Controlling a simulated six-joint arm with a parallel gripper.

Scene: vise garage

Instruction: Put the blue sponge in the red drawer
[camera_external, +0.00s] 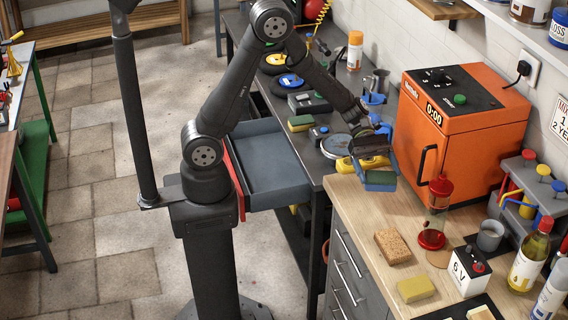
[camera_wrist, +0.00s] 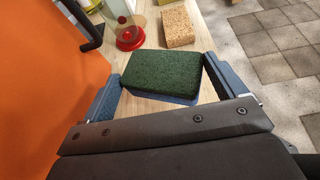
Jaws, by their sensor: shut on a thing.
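The blue sponge (camera_external: 380,187) has a dark green scouring top and is held by my gripper (camera_external: 374,170) near the front-left corner of the orange microwave, above the edge of the wooden counter. In the wrist view, the sponge (camera_wrist: 165,66) lies between the two blue fingers of my gripper (camera_wrist: 164,76), with its green face toward the camera and a strip of blue below. The red drawer (camera_external: 234,178) is pulled open to the left of the dark bench, behind my arm. Its grey inside (camera_external: 272,163) looks empty where visible.
The orange microwave (camera_external: 462,135) stands right of my gripper. A green-and-yellow sponge (camera_external: 300,123) and round tins lie on the dark bench.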

